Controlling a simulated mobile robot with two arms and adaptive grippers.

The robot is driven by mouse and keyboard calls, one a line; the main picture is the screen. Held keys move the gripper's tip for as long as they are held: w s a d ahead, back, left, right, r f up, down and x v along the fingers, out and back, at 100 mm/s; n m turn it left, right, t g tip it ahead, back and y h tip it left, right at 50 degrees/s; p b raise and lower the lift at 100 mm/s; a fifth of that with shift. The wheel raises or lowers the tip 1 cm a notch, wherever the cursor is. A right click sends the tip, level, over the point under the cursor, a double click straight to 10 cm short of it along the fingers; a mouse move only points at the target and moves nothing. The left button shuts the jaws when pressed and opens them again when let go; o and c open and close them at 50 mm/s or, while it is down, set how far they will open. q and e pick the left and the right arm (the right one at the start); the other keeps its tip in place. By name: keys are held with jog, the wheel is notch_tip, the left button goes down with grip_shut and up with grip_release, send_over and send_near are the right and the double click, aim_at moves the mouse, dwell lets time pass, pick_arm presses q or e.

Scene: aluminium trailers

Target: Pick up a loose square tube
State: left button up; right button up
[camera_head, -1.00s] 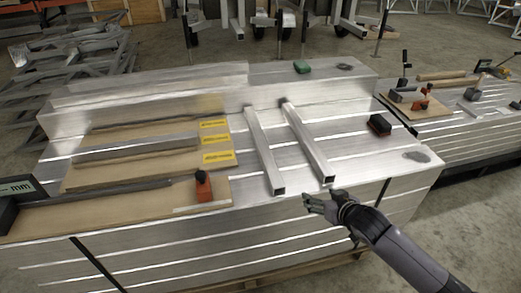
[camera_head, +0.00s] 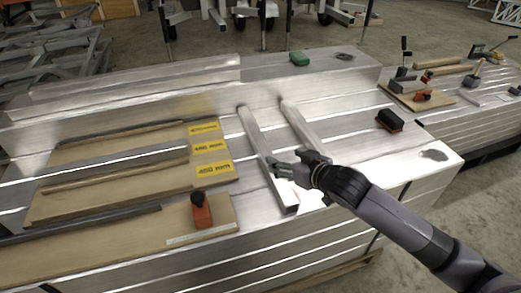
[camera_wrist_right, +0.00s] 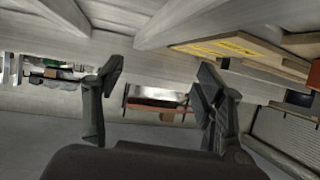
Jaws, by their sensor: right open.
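Two loose square tubes lie side by side on the silver bench top. The left tube (camera_head: 262,150) and the right tube (camera_head: 300,125) run from the back step towards the front edge. In the wrist view the left tube (camera_wrist_right: 190,20) and right tube (camera_wrist_right: 63,12) show at the top. My right gripper (camera_head: 287,170) is open, with its fingers near the front part of the left tube; contact is unclear. Its arm hides the near end of the right tube. In the wrist view nothing is between its fingers (camera_wrist_right: 155,85). My left gripper is not in view.
Boards (camera_head: 130,226) with dark bars and yellow labels (camera_head: 212,167) lie left of the tubes. A red-orange block (camera_head: 201,211) stands on the front board. A second bench (camera_head: 470,112) holds tools.

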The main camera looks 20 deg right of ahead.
aim_at(265, 150)
jog(key=b+x, duration=0.1)
jog(key=x, duration=0.6)
jog(key=shift+b+x, duration=0.3)
jog(key=shift+x, duration=0.5)
jog(key=b+x, duration=0.1)
jog(key=x, duration=0.4)
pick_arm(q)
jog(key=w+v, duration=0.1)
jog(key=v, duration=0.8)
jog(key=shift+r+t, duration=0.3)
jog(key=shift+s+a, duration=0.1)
pick_arm(e)
jog(key=shift+c, duration=0.4)
jog(key=shift+f, duration=0.1)
grip_shut()
